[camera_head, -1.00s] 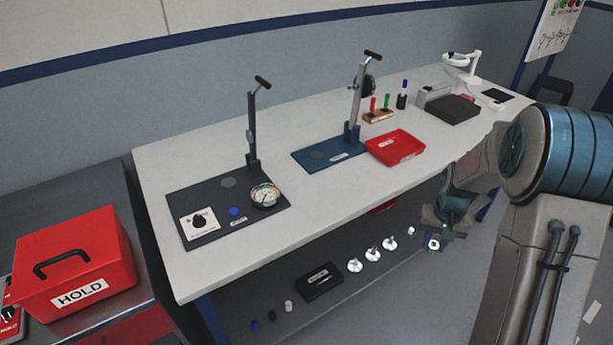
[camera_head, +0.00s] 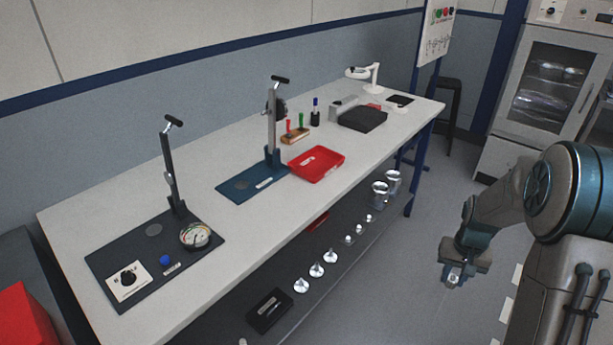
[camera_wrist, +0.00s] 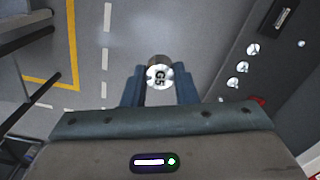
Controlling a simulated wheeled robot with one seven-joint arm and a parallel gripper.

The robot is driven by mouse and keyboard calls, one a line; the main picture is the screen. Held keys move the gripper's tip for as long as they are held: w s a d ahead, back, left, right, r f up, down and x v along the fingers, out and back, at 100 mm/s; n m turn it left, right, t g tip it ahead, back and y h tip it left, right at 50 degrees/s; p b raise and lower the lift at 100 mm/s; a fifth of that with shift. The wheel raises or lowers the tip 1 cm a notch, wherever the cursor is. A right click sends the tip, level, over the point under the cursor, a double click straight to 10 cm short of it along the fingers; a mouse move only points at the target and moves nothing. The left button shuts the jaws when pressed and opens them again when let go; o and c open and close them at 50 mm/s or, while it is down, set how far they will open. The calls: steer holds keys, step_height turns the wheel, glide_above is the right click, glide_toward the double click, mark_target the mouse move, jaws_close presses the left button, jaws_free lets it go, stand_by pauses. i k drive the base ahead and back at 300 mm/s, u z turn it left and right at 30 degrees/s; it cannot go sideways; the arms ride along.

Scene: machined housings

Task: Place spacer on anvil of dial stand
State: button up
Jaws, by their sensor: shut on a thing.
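My gripper (camera_head: 454,276) hangs over the floor, to the right of the bench and apart from it. In the wrist view my gripper (camera_wrist: 159,88) is shut on a round metal spacer (camera_wrist: 159,75) marked "G5", held between its blue fingers. A stand with a blue base (camera_head: 232,190) has an upright column with a dark dial (camera_head: 281,108) near its top. A flat grey round anvil (camera_head: 241,184) lies on that base and looks bare. A second stand with a dark base (camera_head: 140,262) has a similar disc (camera_head: 154,230) and a round gauge (camera_head: 195,236) lying on the base.
A red tray (camera_head: 316,164) sits beside the blue base. Behind it are a marker block (camera_head: 295,136) and a dark box (camera_head: 362,119). The lower shelf holds several metal parts (camera_head: 316,270) and a black case (camera_head: 270,310). Floor between bench and arm is clear.

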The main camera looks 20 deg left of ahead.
mark_target(243, 185)
steer(key=z, duration=0.4)
steer(key=i, duration=0.85)
steer(key=u, duration=1.85)
